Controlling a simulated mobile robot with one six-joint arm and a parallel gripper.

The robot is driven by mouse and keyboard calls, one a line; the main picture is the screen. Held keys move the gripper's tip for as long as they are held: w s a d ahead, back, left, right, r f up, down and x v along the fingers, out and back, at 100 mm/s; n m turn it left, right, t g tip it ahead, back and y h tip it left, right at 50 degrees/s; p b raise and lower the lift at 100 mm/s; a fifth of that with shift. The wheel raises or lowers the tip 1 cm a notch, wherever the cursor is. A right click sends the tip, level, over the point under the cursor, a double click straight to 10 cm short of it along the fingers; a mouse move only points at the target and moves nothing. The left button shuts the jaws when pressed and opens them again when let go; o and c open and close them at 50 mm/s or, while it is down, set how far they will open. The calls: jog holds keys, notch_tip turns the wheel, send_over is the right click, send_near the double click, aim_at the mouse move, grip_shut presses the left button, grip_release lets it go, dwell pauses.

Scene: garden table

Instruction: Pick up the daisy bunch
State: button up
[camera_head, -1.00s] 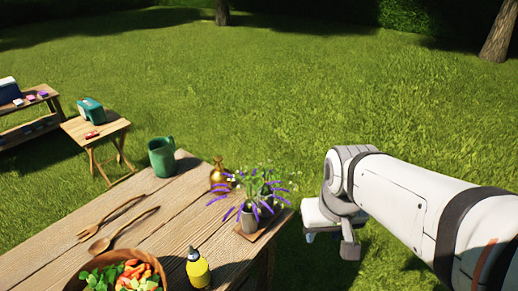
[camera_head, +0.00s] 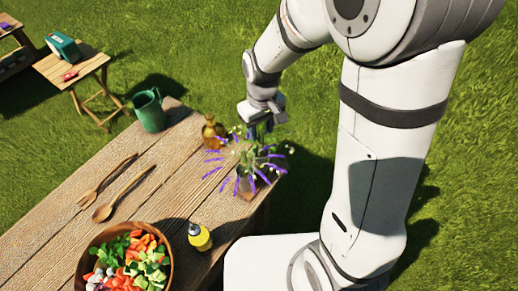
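The daisy bunch (camera_head: 252,149), small white flowers with green stems, stands in the cluster of pots at the table's far right corner. Purple lavender (camera_head: 214,172) spreads around it, and the two overlap, so the daisy stems are hard to separate. My gripper (camera_head: 264,118) is over the top of this cluster, pointing down at the flowers. Its fingertips are small and partly lost against the leaves. I cannot tell whether they are apart or closed, or whether they touch a stem.
On the wooden table (camera_head: 130,165) stand a brass vase (camera_head: 213,133) just left of the flowers, a green jug (camera_head: 149,110), a yellow bottle (camera_head: 199,237) and a salad bowl (camera_head: 168,262). A wooden fork and spoon (camera_head: 108,210) lie left. Grass surrounds the table.

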aim_at(261, 152)
jog(key=shift+a+f+p, duration=0.1)
jog(key=shift+f+p, duration=0.2)
jog(key=shift+f, duration=1.7)
jog(key=shift+s, duration=0.1)
jog(key=shift+c, duration=0.2)
grip_shut()
